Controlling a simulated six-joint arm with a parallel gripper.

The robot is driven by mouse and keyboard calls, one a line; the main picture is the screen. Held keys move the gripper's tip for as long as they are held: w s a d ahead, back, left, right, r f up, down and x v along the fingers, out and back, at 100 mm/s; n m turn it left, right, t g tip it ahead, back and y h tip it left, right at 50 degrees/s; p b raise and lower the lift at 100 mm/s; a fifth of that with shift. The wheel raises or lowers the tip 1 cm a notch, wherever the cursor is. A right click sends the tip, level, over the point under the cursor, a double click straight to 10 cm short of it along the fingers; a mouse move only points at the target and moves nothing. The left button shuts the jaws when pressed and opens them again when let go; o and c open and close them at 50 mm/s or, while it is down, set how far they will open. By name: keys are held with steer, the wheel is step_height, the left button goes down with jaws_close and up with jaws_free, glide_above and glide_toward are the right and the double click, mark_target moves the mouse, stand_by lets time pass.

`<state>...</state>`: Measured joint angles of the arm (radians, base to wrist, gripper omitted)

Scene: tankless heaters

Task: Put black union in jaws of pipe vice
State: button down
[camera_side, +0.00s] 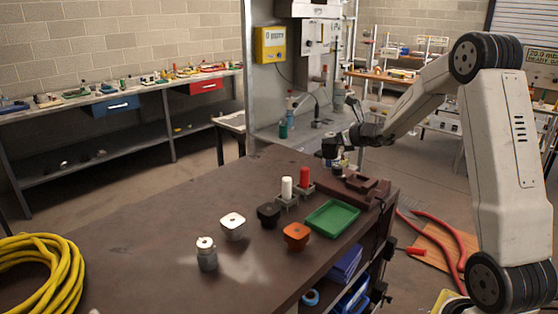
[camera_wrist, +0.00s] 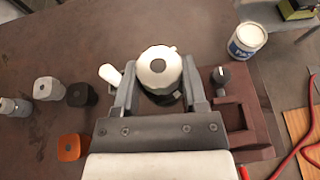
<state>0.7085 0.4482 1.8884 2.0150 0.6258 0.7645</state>
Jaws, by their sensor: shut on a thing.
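My gripper (camera_wrist: 160,88) is shut on the black union (camera_wrist: 177,97). The union has a pale round top with a grey centre and a dark body below, mostly hidden between the fingers. In the side view my gripper (camera_side: 332,148) is small and held above the far right end of the bench. The brown pipe vice (camera_side: 372,189) lies on the bench just below and to the right of it. In the wrist view the vice (camera_wrist: 262,132) shows right of the fingers, with a black knob (camera_wrist: 220,76). Its jaws are not clearly visible, and I cannot tell the gap to the union.
A white tin (camera_wrist: 247,42) stands behind the vice. A green tray (camera_side: 332,218) and a holder with white (camera_side: 287,188) and red (camera_side: 305,178) pegs are near. White (camera_side: 233,226), black (camera_side: 268,213) and orange (camera_side: 296,236) blocks and a grey fitting (camera_side: 206,256) stand left.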

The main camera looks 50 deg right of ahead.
steer(key=s+d+m+g+h, duration=0.1)
steer(key=s+d+m+h, duration=0.35)
steer(key=d, duration=0.75)
steer(key=shift+n+y, duration=0.45)
steer(key=shift+n, duration=0.1)
steer(key=shift+s+a+f, duration=0.1)
steer(key=shift+s+f, duration=0.05)
steer(key=shift+f, duration=1.1)
steer(key=shift+s+a+f, duration=0.1)
steer(key=shift+f, duration=1.15)
steer(key=shift+f, duration=0.2)
steer(key=shift+f, duration=3.15)
steer(key=shift+f, duration=0.7)
steer(key=shift+c, duration=0.3)
jaws_free()
steer(key=shift+f, duration=0.1)
